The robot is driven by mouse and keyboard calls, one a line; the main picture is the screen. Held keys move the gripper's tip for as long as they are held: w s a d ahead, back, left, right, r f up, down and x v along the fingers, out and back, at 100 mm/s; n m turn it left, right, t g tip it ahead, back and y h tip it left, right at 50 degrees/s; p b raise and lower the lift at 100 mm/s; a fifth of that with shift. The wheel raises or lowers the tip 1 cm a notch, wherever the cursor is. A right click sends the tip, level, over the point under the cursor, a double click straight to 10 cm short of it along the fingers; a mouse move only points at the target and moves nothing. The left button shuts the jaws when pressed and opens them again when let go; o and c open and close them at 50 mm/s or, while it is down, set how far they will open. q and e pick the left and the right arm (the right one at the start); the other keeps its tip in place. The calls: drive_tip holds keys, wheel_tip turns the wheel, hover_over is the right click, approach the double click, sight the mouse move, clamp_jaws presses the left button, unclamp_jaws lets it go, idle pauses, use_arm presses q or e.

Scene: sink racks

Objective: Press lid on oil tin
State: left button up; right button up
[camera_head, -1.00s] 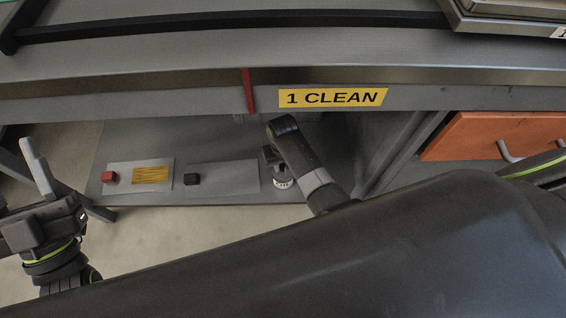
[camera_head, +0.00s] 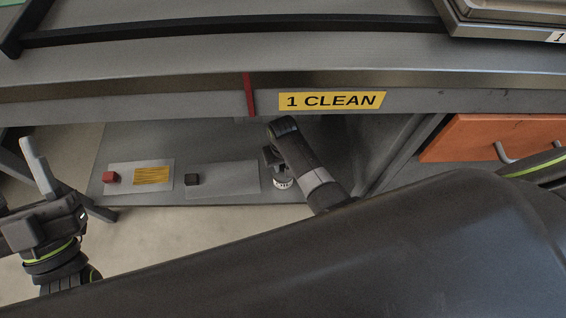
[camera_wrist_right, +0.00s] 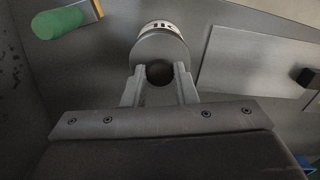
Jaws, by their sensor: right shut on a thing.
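The oil tin (camera_head: 283,183) is a small grey round tin with a white lettered label. It stands on the low shelf under the counter, and it also shows in the right wrist view (camera_wrist_right: 160,27). In that view my right gripper (camera_wrist_right: 160,82) is shut on the lid (camera_wrist_right: 158,73), whose dark round middle sits between the fingertips. The lid is over the tin's top; I cannot tell whether it is seated. In the head view my right gripper (camera_head: 272,158) is mostly hidden by its own arm. My left gripper (camera_head: 72,178) is open and empty at the far left.
The counter edge with a "1 CLEAN" label (camera_head: 332,100) overhangs. An orange drawer (camera_head: 480,138) is at right.

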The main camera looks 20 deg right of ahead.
drive_tip(key=shift+f+p, duration=0.2)
drive_tip(key=shift+p, duration=0.65)
idle(1.7)
idle(0.4)
drive_tip(key=o, duration=1.5)
drive_tip(key=shift+r, duration=0.1)
drive_tip(key=shift+r+p, duration=3.45)
drive_tip(key=shift+p, duration=0.65)
clamp_jaws()
